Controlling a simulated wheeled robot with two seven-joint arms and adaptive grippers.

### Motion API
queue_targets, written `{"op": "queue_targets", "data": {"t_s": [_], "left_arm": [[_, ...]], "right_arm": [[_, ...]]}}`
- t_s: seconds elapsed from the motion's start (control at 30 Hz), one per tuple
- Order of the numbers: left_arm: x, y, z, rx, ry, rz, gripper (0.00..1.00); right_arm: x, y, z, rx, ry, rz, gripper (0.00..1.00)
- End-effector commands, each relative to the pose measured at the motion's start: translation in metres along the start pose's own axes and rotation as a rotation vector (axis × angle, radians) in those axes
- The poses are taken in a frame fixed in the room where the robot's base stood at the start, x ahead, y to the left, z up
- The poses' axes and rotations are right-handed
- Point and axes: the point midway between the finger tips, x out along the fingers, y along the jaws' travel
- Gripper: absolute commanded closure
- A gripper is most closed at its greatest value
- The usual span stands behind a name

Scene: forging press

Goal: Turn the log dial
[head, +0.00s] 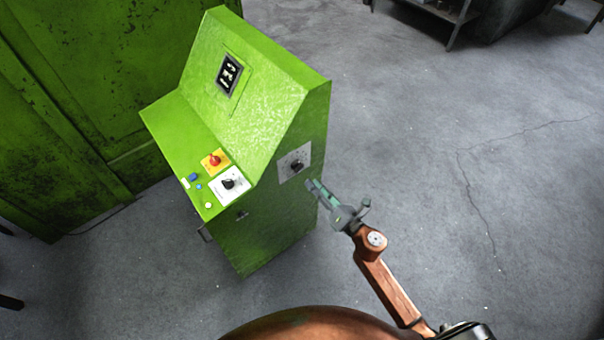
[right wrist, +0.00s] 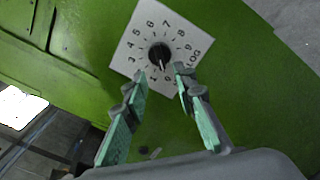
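The log dial is a black knob (right wrist: 159,54) on a white numbered plate (right wrist: 180,30) marked "LOG", on the side face of the green console. In the head view the same knob (head: 296,166) shows on the console's right side. My right gripper (right wrist: 163,85) is open, with its two green-padded fingers apart and pointing at the dial. The knob lies just beyond the fingertips, between them in the picture; I see no contact. In the head view my right gripper (head: 312,187) is just to the right of and below the dial plate. My left gripper is not in view.
The green console (head: 250,120) has a second black dial (head: 229,184), a red button (head: 215,160) on a yellow plate and a small display (head: 229,75). A large green cabinet (head: 60,90) stands at left. The grey floor (head: 450,150) at right is open.

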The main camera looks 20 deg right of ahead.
Motion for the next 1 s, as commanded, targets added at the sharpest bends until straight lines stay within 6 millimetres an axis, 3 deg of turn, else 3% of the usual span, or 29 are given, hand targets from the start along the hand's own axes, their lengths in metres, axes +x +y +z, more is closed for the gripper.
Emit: {"op": "queue_targets", "data": {"t_s": [0.3, 0.5, 0.83, 1.0], "left_arm": [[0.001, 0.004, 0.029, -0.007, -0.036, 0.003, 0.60], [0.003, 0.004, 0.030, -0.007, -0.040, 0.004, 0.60], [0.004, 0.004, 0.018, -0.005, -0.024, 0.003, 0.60], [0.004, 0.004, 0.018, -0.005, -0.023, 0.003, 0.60]], "right_arm": [[0.049, 0.001, 0.001, 0.001, 0.000, 0.002, 0.75], [0.069, -0.001, 0.000, 0.003, -0.001, -0.001, 0.75], [0.072, -0.001, 0.000, 0.004, -0.001, -0.002, 0.75], [0.072, -0.001, 0.000, 0.004, -0.001, -0.002, 0.86]]}}
